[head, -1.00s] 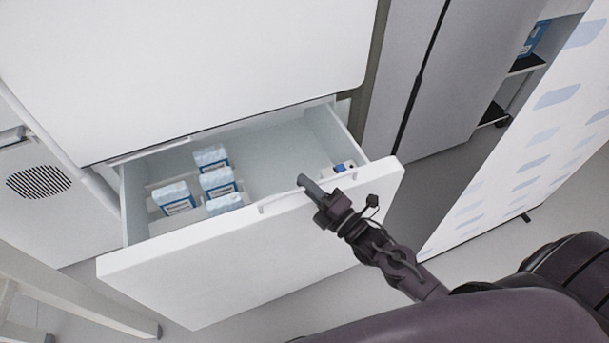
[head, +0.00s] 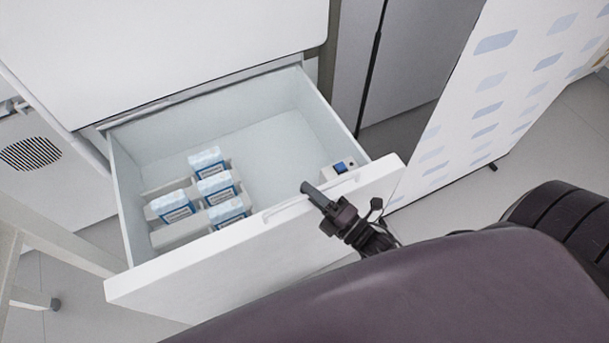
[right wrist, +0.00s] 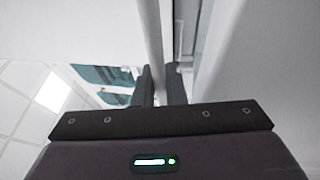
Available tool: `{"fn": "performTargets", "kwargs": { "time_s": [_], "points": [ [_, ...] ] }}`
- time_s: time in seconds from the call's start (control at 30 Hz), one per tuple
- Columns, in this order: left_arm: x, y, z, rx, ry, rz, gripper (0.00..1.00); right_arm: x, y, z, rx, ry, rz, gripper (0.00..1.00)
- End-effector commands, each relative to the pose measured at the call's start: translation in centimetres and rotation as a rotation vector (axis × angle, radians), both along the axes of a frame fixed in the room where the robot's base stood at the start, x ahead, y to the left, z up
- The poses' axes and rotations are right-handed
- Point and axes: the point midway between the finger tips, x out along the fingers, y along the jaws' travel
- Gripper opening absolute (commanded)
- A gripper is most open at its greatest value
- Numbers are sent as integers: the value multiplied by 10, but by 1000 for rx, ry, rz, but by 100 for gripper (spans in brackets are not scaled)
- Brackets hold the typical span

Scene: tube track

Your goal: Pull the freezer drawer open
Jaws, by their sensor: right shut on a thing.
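The white freezer drawer (head: 250,240) stands well out from the white freezer body (head: 170,60), its inside open to view. A thin white handle (head: 285,210) runs along the top of its front panel. My right gripper (head: 308,190) is shut on the handle near its right end. In the right wrist view the two dark fingers (right wrist: 160,88) stand close together at a pale bar. The exact contact is hard to see there. My left gripper is in neither view.
Inside the drawer, several blue-and-white boxes (head: 172,207) sit in a white rack at the left. A small item with a blue top (head: 340,168) lies at the right. A white patterned panel (head: 490,90) stands to the right. A table leg (head: 35,298) is at lower left.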

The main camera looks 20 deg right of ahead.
Motion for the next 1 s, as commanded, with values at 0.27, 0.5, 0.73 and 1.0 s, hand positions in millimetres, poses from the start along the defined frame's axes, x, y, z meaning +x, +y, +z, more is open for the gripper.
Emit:
{"fn": "performTargets", "kwargs": {
  "time_s": [0.27, 0.5, 0.73, 1.0],
  "points": [
    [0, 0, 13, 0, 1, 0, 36, -31, -1, 0, -1, 4, 0, 0],
    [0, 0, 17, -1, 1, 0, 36, -43, -1, -1, 0, 3, 0, 0],
    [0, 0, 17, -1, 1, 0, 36, -45, -2, -1, -1, 2, 0, 0],
    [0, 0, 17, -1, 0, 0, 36, -45, -2, -1, -1, 2, 0, 18]
  ]
}}
